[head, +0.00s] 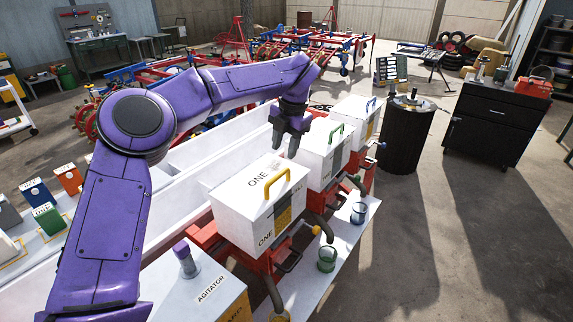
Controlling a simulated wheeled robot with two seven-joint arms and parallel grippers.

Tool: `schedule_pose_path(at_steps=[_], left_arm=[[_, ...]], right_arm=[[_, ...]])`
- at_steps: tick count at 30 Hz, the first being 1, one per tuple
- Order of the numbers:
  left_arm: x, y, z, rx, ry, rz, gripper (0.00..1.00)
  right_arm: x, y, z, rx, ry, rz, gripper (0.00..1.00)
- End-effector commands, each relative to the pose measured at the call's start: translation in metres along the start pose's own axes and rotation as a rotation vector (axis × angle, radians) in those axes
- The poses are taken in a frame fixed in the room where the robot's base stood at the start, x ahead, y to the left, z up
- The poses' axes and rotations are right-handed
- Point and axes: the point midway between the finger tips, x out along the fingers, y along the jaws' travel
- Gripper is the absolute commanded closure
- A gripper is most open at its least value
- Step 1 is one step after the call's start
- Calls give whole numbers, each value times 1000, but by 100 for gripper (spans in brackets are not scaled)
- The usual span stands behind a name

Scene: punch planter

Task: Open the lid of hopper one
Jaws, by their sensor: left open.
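Hopper one is a white box (232,225) near the middle of the head view, marked "ONE" on its top and side. Its white lid (235,183) looks shut and carries a yellow handle (278,181). My purple left arm comes in from the left and reaches over the hoppers. My left gripper (285,150) is open and empty, with its fingers pointing down. In the picture it is above and slightly right of the yellow handle, apart from it. My right gripper is not in view.
Two similar white hoppers stand behind, one with a green handle (337,132) and one with a blue handle (371,103). A green cup (326,259) and a blue-grey cup (358,213) stand on the white shelf. An agitator box (205,290) is in front.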

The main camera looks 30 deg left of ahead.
Motion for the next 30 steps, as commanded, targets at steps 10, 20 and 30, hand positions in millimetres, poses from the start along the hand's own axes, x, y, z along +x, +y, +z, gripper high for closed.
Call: schedule_pose_path(at_steps=[10, 20, 30], left_arm=[[74, -3, 3, 6, 6, -2, 58], [91, -2, 3, 3, 2, -1, 58], [90, -2, 3, 4, 2, -1, 100]], right_arm=[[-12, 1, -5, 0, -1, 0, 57], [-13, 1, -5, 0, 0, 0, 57], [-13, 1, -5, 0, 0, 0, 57]])
